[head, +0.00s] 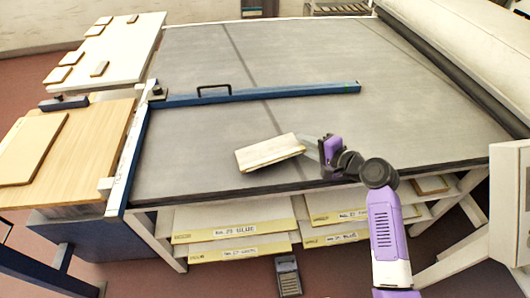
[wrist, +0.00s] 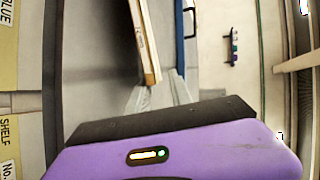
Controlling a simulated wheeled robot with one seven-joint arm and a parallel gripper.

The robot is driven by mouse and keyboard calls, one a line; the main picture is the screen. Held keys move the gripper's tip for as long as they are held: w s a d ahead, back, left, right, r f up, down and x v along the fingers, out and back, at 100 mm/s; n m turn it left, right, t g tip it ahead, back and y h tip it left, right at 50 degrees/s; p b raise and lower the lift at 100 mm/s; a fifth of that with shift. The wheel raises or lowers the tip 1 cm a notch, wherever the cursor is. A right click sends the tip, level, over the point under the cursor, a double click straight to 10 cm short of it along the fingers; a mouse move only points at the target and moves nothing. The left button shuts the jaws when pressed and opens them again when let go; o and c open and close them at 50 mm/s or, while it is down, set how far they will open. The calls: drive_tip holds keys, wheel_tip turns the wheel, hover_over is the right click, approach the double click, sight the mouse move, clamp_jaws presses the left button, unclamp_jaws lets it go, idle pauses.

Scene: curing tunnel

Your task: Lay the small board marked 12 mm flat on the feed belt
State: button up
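The small board (head: 268,152) is pale with a wooden edge. It sits tilted in the picture near the front of the wide grey belt surface (head: 270,60). My gripper (head: 312,148) is at the board's right end, and its fingers appear closed on it. In the wrist view the board (wrist: 146,40) shows nearly edge-on, running up from between the two pale fingertips (wrist: 160,88). Its thickness mark is too small to read. I cannot tell how far the board is above the belt.
A blue bar with a black handle (head: 260,95) crosses the belt. A wooden table (head: 90,130) holds a larger board at left. A white table (head: 120,50) with several small boards stands behind. Labelled shelves (head: 235,232) lie below the front edge. A pale roller (head: 450,55) borders the right.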

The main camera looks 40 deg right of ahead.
drive_tip(key=shift+s+r, duration=0.15)
drive_tip(key=shift+s, duration=0.15)
drive_tip(key=shift+r, duration=0.1)
wheel_tip(320, 180, up, 7)
drive_tip(key=s+p, duration=0.2)
drive_tip(key=p, duration=0.2)
drive_tip(key=shift+s+p, duration=0.35)
drive_tip(key=shift+s, duration=0.05)
drive_tip(key=shift+a, duration=0.1)
